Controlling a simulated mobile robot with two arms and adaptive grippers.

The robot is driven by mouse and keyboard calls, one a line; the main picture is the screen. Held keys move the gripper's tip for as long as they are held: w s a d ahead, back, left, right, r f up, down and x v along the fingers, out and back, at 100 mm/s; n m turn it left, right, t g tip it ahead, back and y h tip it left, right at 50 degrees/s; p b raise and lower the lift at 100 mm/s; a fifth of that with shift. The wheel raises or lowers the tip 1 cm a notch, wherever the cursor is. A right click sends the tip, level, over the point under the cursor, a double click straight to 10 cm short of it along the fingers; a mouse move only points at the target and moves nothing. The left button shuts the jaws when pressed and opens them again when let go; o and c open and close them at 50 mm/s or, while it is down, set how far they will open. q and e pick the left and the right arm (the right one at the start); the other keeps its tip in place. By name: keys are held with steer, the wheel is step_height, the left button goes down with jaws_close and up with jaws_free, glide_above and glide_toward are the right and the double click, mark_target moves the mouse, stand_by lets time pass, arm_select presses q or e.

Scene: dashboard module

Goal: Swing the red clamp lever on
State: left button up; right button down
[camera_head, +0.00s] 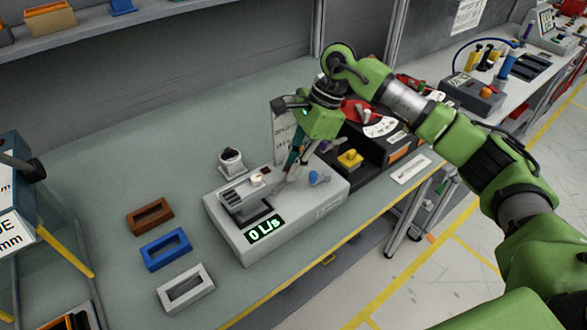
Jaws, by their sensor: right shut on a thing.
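A light grey module (240,240) with a green "0 L/s" display (265,229) sits on the bench. A ribbed grey block, a small pale round knob (257,180) and a blue knob (314,178) are on its top. My right gripper (293,165) reaches down from above to the back middle of the module, between the block and the blue knob. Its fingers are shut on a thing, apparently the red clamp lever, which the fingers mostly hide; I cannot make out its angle. My left gripper is not in view.
Brown (150,216), blue (166,249) and white (185,289) frames lie left of the module. A small white fitting (231,162) stands behind it. A dark box with a yellow button (350,159) is close on the right. The bench behind left is clear.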

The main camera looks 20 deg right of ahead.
stand_by(0.3)
steer(key=c, duration=2)
jaws_free()
steer(key=v, duration=1.2)
steer(key=shift+r, duration=0.1)
